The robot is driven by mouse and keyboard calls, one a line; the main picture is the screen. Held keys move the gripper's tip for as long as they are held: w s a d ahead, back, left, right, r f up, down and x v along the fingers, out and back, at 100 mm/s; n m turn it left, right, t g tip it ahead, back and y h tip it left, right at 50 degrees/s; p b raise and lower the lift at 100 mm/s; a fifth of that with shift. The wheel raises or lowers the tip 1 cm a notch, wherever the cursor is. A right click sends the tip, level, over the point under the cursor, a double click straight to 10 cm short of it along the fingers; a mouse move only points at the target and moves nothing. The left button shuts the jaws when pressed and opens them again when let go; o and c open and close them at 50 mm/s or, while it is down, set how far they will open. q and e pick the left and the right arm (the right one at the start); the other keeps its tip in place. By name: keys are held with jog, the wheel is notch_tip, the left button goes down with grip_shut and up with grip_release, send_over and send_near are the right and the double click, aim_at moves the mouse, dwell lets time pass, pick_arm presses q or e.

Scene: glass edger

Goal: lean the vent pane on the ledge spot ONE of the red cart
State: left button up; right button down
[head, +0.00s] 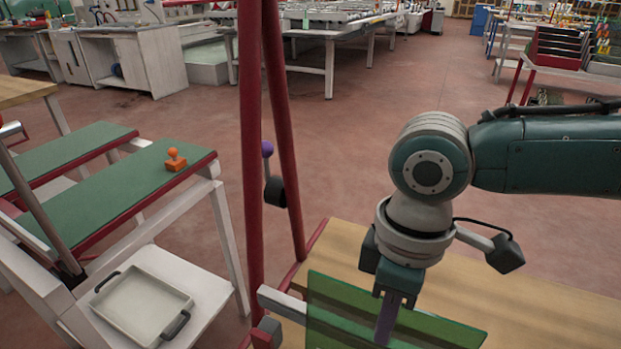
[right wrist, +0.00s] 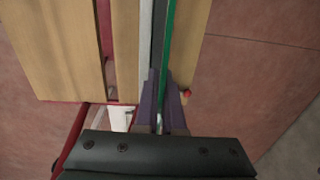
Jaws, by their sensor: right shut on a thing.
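The vent pane, a see-through green sheet (head: 335,300), stands nearly upright in the lower part of the head view, above or on the wooden deck (head: 535,305) of the red cart (head: 252,150). My right gripper (head: 388,318) is shut on its upper part. In the right wrist view the pane is a thin green strip (right wrist: 167,45) running between my purple fingers (right wrist: 160,100). The pane's lower edge is out of the head view, so I cannot tell whether it touches the deck. No mark for spot ONE is readable. My left gripper is not in view.
Red uprights rise left of the pane, with a pale bar (head: 278,303) beside it. At left is a green-topped bench with an orange stamp-like object (head: 176,160); below it a cream tray (head: 143,305) sits on a white shelf. The deck right of my gripper is clear.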

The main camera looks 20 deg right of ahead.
jog(key=shift+f, duration=0.6)
dwell(0.7)
jog(key=c, duration=0.9)
grip_release()
jog(key=shift+c, duration=0.2)
notch_tip(320, 180, up, 10)
jog(key=p, duration=0.1)
jog(key=shift+w+d+p, duration=0.2)
jog(key=shift+d+p, duration=0.05)
jog(key=shift+p, duration=0.1)
